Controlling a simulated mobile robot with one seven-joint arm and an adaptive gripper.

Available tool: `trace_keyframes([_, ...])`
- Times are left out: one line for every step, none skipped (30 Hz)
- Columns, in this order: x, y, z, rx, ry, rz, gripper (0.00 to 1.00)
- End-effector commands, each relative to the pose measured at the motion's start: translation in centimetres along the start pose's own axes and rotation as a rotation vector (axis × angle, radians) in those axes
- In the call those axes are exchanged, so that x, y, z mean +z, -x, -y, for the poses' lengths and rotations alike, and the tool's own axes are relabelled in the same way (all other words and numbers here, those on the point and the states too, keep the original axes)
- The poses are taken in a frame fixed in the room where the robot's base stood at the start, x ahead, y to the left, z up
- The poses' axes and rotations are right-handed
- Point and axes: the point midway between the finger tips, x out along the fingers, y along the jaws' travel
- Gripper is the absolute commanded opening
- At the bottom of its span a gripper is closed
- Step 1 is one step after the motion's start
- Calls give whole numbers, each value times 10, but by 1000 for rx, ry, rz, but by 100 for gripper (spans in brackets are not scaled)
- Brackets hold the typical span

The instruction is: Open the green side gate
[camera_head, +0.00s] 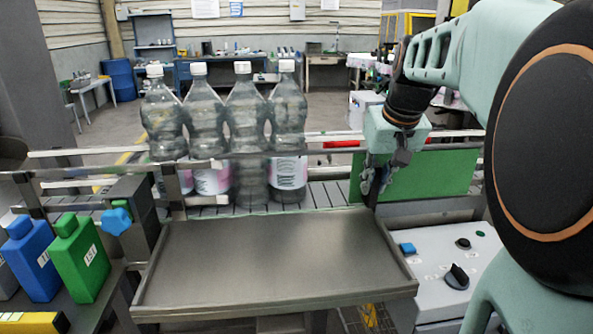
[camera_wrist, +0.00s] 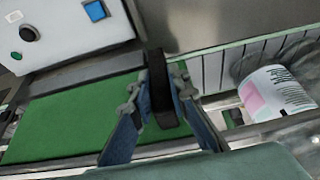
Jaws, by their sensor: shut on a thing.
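The green side gate (camera_head: 450,172) is a flat green panel to the right of the bottles, beside the conveyor. It also shows in the wrist view (camera_wrist: 65,122), left of the fingers. My gripper (camera_head: 380,182) is at the panel's left end. In the wrist view my gripper (camera_wrist: 160,82) has its two fingers on either side of a dark upright bar, the gate handle (camera_wrist: 160,98), and is shut on it. The arm and fingers hide part of the gate and handle in the head view. I cannot tell how far the gate is swung.
Several clear bottles (camera_head: 246,115) stand on the slatted conveyor (camera_head: 325,194) to the left. A bare metal tray (camera_head: 262,260) lies in front. A control panel (camera_head: 445,262) with knobs is at the lower right. Blue (camera_head: 33,262) and green (camera_head: 80,262) containers stand left.

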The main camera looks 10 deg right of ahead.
Motion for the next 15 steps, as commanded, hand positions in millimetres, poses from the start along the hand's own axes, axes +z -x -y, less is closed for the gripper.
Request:
trace_keyframes([0,1,-7,2,-2,0,0])
trace_keyframes([0,1,-10,2,-2,-1,0])
trace_keyframes([0,1,-12,1,-2,-1,0])
trace_keyframes([0,1,-14,1,-1,-1,0])
trace_keyframes([0,1,-15,1,-1,-1,0])
trace_keyframes([0,0,-16,1,0,-1,0])
trace_keyframes([0,0,-17,0,0,-1,0])
trace_keyframes([0,0,-17,0,0,-1,0])
trace_keyframes([0,0,-18,0,0,-1,0])
trace_keyframes([0,0,-18,0,0,-1,0])
trace_keyframes([0,0,-18,0,0,-1,0])
trace_keyframes([-1,0,-18,0,1,-1,0])
trace_keyframes([-1,0,-18,0,1,-1,0])
trace_keyframes([-1,0,-18,0,1,-1,0])
trace_keyframes([-1,0,-17,0,1,-1,0])
